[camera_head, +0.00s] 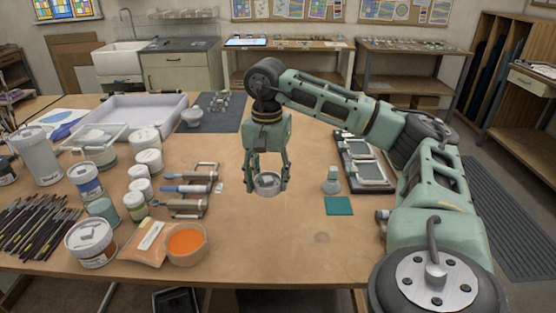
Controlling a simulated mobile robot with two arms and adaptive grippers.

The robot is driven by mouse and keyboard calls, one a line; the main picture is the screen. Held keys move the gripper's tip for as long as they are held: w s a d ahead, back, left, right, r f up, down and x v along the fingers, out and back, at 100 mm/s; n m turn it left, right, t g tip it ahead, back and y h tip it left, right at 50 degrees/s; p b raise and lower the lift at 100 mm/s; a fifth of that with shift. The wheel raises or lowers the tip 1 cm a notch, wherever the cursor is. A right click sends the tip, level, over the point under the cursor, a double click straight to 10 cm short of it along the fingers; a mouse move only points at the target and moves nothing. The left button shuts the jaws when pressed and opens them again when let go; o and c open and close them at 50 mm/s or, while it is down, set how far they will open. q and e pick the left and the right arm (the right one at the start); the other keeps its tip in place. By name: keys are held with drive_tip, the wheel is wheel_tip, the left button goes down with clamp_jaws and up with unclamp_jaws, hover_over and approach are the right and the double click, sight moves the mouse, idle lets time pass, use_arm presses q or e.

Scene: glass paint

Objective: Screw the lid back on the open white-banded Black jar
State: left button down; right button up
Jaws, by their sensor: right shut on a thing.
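My right gripper (267,180) hangs pointing down over the middle of the table. It is shut on a small round grey lid (266,186), which sits between its fingertips; I cannot tell whether the lid is clear of the tabletop. I cannot pick out the open white-banded Black jar for certain. Several lidded jars stand on the left, including a large white-lidded jar (91,243) at the front and a blue-banded one (86,183). A dark jar (6,172) is cut by the left edge. My left gripper is out of view.
Brushes (38,226), clamps (188,188), an orange bowl (187,244) and a packet (146,242) lie on the left. A pale tray (141,112) stands behind. A small flask (331,181), teal square (339,206) and framed panels (366,167) lie right. The front middle is clear.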

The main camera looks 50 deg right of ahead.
drive_tip(key=s+a+f+n, duration=0.2)
drive_tip(key=a+n, duration=0.2)
drive_tip(key=a, duration=0.4)
drive_tip(key=s+a+f+n, duration=0.2)
drive_tip(key=a+f+n, duration=0.1)
drive_tip(key=a, duration=0.6)
drive_tip(key=s+a+f+n, duration=0.2)
drive_tip(key=a+n, duration=0.4)
drive_tip(key=a, duration=0.3)
drive_tip(key=shift+s+a+f, duration=0.15)
drive_tip(key=shift+s+a, duration=0.1)
drive_tip(key=shift+s, duration=0.2)
